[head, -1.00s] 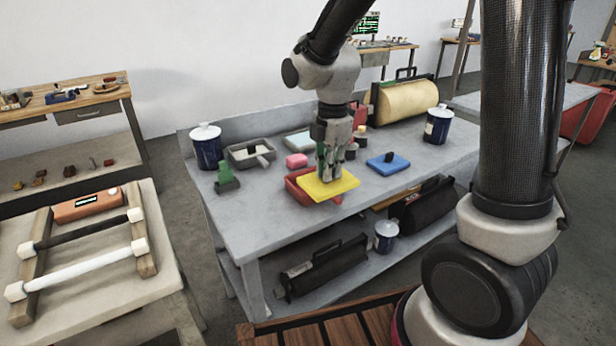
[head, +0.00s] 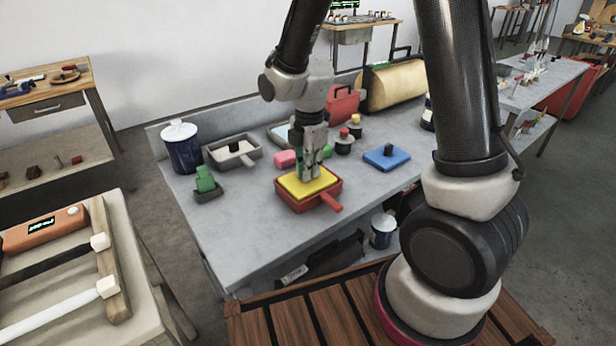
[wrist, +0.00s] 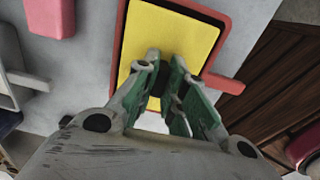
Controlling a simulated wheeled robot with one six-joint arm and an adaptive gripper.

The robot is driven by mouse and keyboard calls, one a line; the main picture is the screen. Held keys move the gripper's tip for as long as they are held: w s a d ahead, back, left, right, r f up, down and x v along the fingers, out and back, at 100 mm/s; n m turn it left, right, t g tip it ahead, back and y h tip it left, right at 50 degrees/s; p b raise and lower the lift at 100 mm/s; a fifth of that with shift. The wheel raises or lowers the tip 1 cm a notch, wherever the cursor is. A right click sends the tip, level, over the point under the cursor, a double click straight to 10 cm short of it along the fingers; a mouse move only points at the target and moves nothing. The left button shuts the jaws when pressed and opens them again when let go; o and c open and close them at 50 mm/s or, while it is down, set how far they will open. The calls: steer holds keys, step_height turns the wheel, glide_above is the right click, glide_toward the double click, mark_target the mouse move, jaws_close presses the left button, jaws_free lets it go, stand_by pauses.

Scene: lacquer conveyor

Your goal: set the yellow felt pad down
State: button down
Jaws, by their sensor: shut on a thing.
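The yellow felt pad (head: 308,183) is a flat square over the red tray (head: 297,208), which has a short handle at its front right. My gripper (head: 309,178) points down at the pad's middle and is shut on its dark grip. In the wrist view the yellow pad (wrist: 172,40) lies within the outline of the red tray (wrist: 228,82), and my gripper (wrist: 168,88) covers most of the grip. I cannot tell whether the pad touches the tray's floor.
A blue pad (head: 387,158) lies to the right. A pink block (head: 285,158) and a grey tray (head: 233,151) sit behind and left. A green block (head: 206,180) and a blue-and-white can (head: 182,147) stand at the left. The grey bench front is clear.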

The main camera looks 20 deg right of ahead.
steer(key=shift+f, duration=1.3)
steer(key=shift+f, duration=0.1)
steer(key=c, duration=1.5)
jaws_free()
step_height(320, 180, up, 12)
steer(key=shift+s+r, duration=0.1)
steer(key=shift+r, duration=0.05)
steer(key=s+d+r+m+t, duration=0.2)
steer(key=s+d+r+m, duration=0.4)
steer(key=s+m, duration=0.3)
steer(key=s+d+r+m+t, duration=0.2)
steer(key=s+d+r+m, duration=0.4)
steer(key=s+d+m, duration=0.3)
steer(key=m, duration=0.3)
steer(key=shift+s+r+m, duration=0.15)
steer(key=shift+s+m, duration=0.15)
steer(key=shift+s, duration=0.1)
